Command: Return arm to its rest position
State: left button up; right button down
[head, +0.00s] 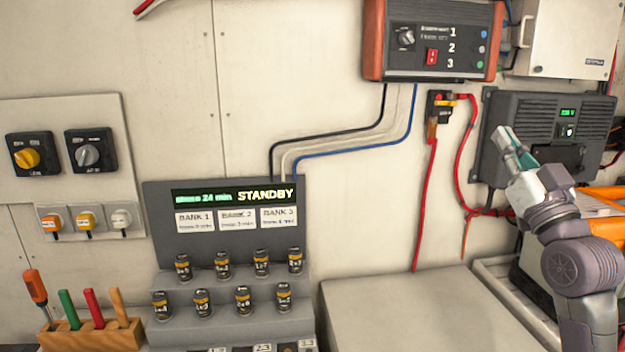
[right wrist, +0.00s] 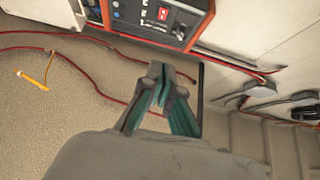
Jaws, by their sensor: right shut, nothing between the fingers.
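My right arm (head: 575,255) comes in at the right side of the head view, raised in front of the wall. Its gripper (head: 510,143) points up and left, in front of the dark wall unit with a green display (head: 535,112). I cannot tell the gap between them. In the right wrist view the teal-padded fingers (right wrist: 160,80) are together with nothing between them. My left gripper is not in view.
An orange-edged charger box (head: 432,40) hangs on the wall. Red cables (head: 430,200) run down left of my arm. A grey console reading STANDBY (head: 220,240) holds several small cylinders. A pale box top (head: 405,310) is clear. A wooden tool holder (head: 90,337) stands lower left.

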jog(key=s+a+f+g, duration=0.1)
jog(key=a+f+g, duration=0.2)
jog(key=f, duration=0.8)
jog(key=s+a+f+g+h, duration=0.1)
jog(key=a+f+g, duration=0.15)
jog(key=f, duration=0.85)
jog(key=s+a+f+g, duration=0.15)
jog(key=f+g, duration=0.25)
jog(key=f, duration=0.7)
jog(key=s+a+f+g+h, duration=0.15)
jog(key=s+f+g, duration=0.45)
jog(key=s+f, duration=0.65)
jog(key=s+a+f+g+h, duration=0.15)
jog(key=s+f+g, duration=0.35)
jog(key=s+f, duration=0.75)
jog(key=s+f+g, duration=0.1)
jog(key=s+f, duration=0.2)
jog(key=f, duration=0.9)
jog(key=s+f+g, duration=0.1)
jog(key=s+f, duration=0.2)
jog(key=f, duration=0.9)
jog(key=s+d+f, duration=0.2)
jog(key=s+f, duration=1.3)
jog(key=s, duration=0.1)
jog(key=shift+s+d+f+n+g, duration=0.2)
jog(key=shift+n+g, duration=0.1)
jog(key=shift+g, duration=0.15)
